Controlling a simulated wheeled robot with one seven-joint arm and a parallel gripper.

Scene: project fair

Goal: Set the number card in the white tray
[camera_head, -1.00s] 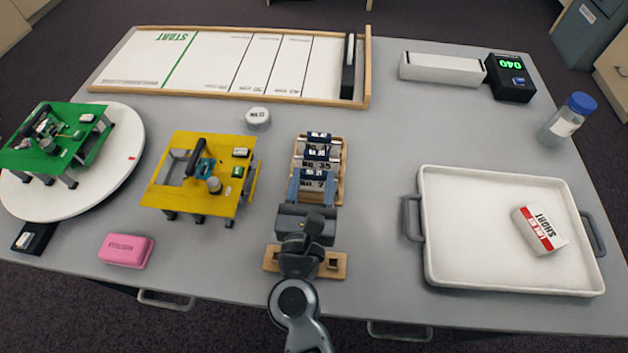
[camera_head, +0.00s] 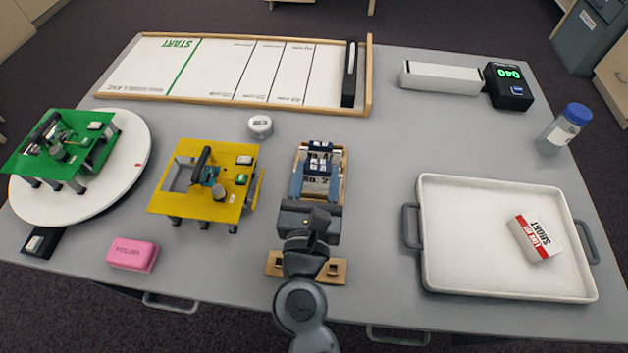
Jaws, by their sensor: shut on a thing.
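My gripper (camera_head: 317,177) is over the wooden card rack (camera_head: 343,165), shut on the front number card (camera_head: 316,187). The card is white with a dark clip at its top, and its print is partly hidden. It looks raised, but I cannot tell whether it is wholly clear of the rack. Other cards behind it are mostly hidden. The white tray (camera_head: 480,284) lies to the right, with grey handles at both ends. A white and red box marked SHORT (camera_head: 535,238) sits in its right half. The tray's left and middle are bare.
A yellow-topped model (camera_head: 190,204) and a pink block (camera_head: 133,254) stand left of the rack. A small white round object (camera_head: 260,126) is behind. A clear bottle with a blue cap (camera_head: 565,130) stands behind the tray. The table between rack and tray is clear.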

